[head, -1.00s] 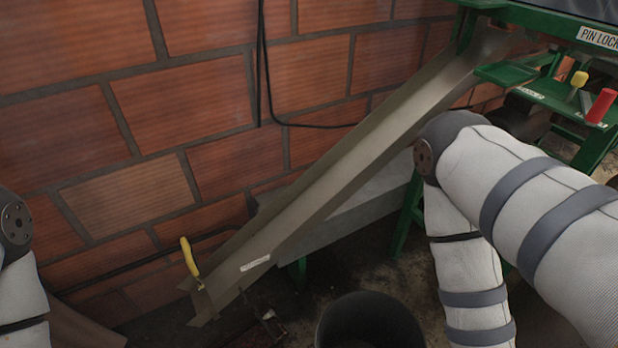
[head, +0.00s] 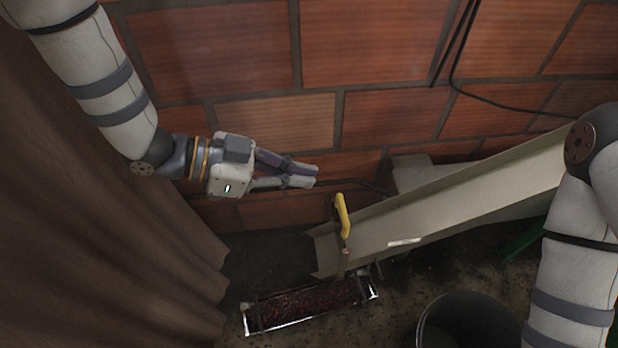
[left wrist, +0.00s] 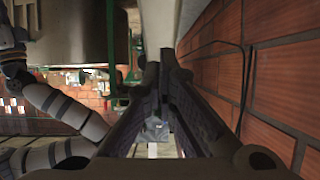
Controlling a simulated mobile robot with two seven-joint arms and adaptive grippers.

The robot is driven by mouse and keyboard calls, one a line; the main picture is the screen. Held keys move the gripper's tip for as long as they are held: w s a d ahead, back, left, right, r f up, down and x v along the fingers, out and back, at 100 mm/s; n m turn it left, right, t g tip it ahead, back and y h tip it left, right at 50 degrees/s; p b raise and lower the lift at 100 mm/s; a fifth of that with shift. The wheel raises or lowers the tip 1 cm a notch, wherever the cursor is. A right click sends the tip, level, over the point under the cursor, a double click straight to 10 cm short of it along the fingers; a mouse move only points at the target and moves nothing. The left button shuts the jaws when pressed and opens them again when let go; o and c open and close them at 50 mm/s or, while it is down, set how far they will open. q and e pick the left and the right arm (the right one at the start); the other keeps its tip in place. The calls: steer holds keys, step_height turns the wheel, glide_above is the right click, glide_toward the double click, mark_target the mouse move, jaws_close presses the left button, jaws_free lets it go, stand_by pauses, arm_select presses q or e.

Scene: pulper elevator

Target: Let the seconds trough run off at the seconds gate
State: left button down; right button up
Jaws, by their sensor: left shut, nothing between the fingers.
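The seconds trough (head: 470,208) is a long sloping metal chute that comes down from the right along the brick wall. Near its low end stands the seconds gate, with an upright yellow handle (head: 342,215). My left gripper (head: 314,175) is shut and empty. In the head view it appears just up and left of the handle, apart from it. The left wrist view shows its dark fingers (left wrist: 160,90) close together; I cannot make out the yellow handle there. My right arm shows at the right edge of the head view, but its gripper is out of view.
A shallow tray (head: 262,328) holding dark red matter lies on the floor below the trough's low end. A dark round bucket (head: 430,318) stands right of it. A brown curtain (head: 120,250) hangs at the left. The brick wall (head: 385,50) is behind.

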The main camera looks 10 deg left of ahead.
arm_select(q)
glide_above(342, 210)
step_height(342, 210, down, 4)
steer(key=shift+f+b, duration=0.25)
steer(key=shift+b, duration=0.1)
steer(key=f, duration=0.3)
steer(key=shift+s+a+f, duration=0.15)
steer(key=shift+a, duration=0.25)
arm_select(e)
steer(key=shift+s+f+g, duration=0.3)
steer(key=shift+s+f, duration=0.4)
steer(key=shift+s, duration=0.05)
